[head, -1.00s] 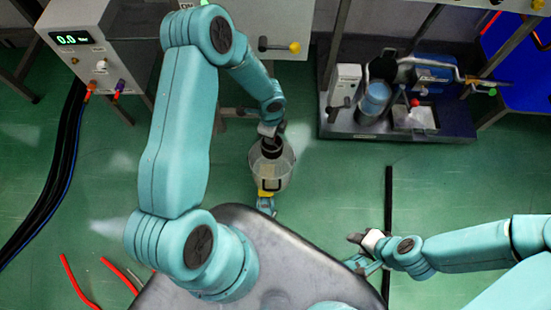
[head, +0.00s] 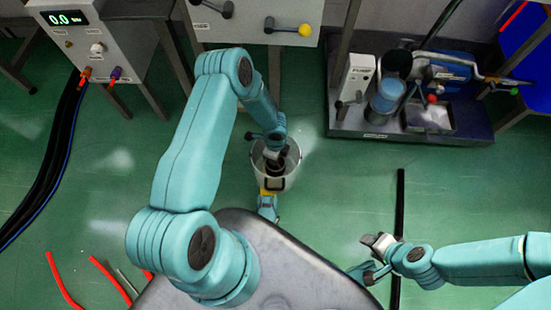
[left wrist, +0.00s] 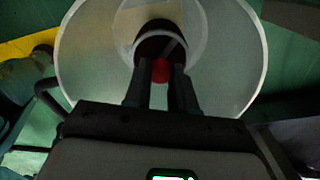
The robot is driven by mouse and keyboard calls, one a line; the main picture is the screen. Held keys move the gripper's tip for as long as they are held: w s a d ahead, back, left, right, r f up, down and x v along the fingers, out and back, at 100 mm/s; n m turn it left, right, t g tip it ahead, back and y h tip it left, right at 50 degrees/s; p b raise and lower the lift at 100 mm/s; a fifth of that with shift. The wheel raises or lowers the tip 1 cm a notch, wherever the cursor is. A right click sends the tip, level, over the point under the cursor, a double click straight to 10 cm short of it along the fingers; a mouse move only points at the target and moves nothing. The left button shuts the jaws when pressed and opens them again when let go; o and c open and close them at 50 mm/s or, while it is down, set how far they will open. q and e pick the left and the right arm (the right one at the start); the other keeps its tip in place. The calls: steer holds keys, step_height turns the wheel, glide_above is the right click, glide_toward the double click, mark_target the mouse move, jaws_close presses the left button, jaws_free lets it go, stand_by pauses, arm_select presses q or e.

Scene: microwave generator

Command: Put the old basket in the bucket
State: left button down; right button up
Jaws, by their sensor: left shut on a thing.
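The bucket (head: 288,182) is pale with a dark handle and stands on the green floor in the head view. Its wide rim also shows in the left wrist view (left wrist: 88,70). My left gripper (left wrist: 160,72) points down into the bucket's mouth, its two dark fingers closed on a small red knob. The dark round old basket (left wrist: 160,42) is just beyond the fingertips, within the bucket's rim. It shows as a small dark shape in the head view (head: 276,167). Whether it touches the bucket's bottom is hidden. My right gripper (head: 372,256) is away to the right, its fingers too small to judge.
A grey box with a 0.0 display (head: 85,40) stands at the upper left. A pump on a dark tray (head: 350,128) is at the upper right. Black cables, red rods (head: 62,280) and a black bar (head: 400,200) lie on the floor. Floor around the bucket is mostly clear.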

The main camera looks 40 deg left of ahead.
arm_select(q)
steer(key=shift+f, duration=0.7)
steer(key=shift+r, duration=0.15)
arm_select(e)
steer(key=shift+w+f, duration=0.2)
steer(key=shift+f, duration=0.1)
arm_select(q)
steer(key=shift+f, duration=0.2)
steer(key=c, duration=0.9)
jaws_free()
steer(key=shift+c, duration=0.2)
arm_select(e)
steer(key=shift+w+d+f, duration=0.1)
steer(key=shift+w+f, duration=0.05)
arm_select(q)
steer(key=shift+r, duration=0.1)
